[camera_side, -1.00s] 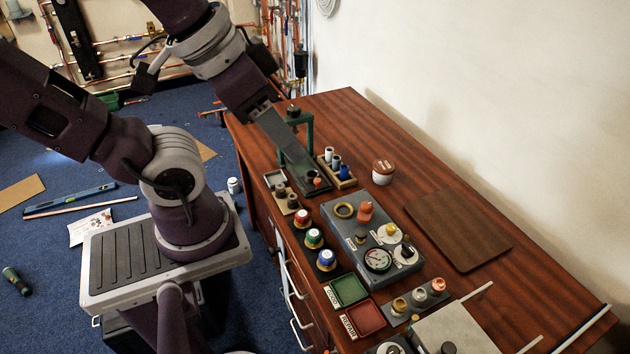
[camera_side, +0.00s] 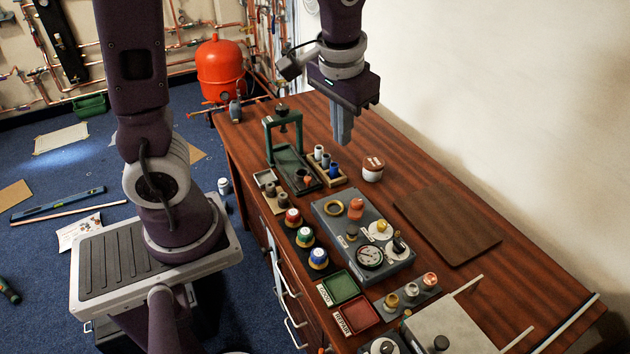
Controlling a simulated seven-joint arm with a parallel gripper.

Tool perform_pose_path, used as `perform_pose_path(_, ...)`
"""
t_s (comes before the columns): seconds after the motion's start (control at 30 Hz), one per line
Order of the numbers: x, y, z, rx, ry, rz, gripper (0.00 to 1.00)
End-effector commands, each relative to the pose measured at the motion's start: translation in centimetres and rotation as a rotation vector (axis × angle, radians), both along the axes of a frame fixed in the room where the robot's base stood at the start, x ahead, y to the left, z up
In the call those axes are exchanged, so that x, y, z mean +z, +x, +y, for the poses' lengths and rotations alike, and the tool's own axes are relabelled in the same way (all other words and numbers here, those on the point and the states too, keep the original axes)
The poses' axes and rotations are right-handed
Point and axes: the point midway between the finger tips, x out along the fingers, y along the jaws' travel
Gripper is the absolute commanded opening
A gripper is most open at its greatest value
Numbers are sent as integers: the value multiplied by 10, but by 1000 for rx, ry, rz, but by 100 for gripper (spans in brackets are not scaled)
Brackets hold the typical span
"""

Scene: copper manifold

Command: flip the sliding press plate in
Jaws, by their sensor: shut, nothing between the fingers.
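The small press is a dark green upright frame (camera_side: 268,140) with a black knob (camera_side: 282,107) on top, at the far left part of the bench. Its dark sliding plate (camera_side: 287,159) lies low on the base, running from under the frame toward the front. A dark cup and a small copper-coloured piece (camera_side: 306,180) sit at its near end. I cannot tell how far the plate is slid. My gripper (camera_side: 343,141) is shut and empty, pointing down above the bench, to the right of the press and apart from it.
A wooden rack (camera_side: 338,181) with several small cylinders stands right of the plate, with a white tub (camera_side: 372,175) beyond. A small tray of fittings (camera_side: 265,178), coloured knobs and a grey gauge box (camera_side: 328,215) are nearer. The bench behind my gripper is clear.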

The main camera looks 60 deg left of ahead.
Motion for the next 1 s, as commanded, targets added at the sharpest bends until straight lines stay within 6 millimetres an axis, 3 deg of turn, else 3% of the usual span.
perform_pose_path(0.1, -55, 34, 21, 47, 102, 99, 0)
perform_pose_path(0.2, -104, 55, 42, 68, 213, 164, 0)
perform_pose_path(0.4, -192, 75, 84, 50, 444, 250, 0)
perform_pose_path(0.5, -219, 78, 100, 29, 525, 271, 0)
perform_pose_path(0.67, -238, 80, 111, 7, 584, 281, 0)
perform_pose_path(1.0, -240, 79, 112, 6, 587, 283, 0)
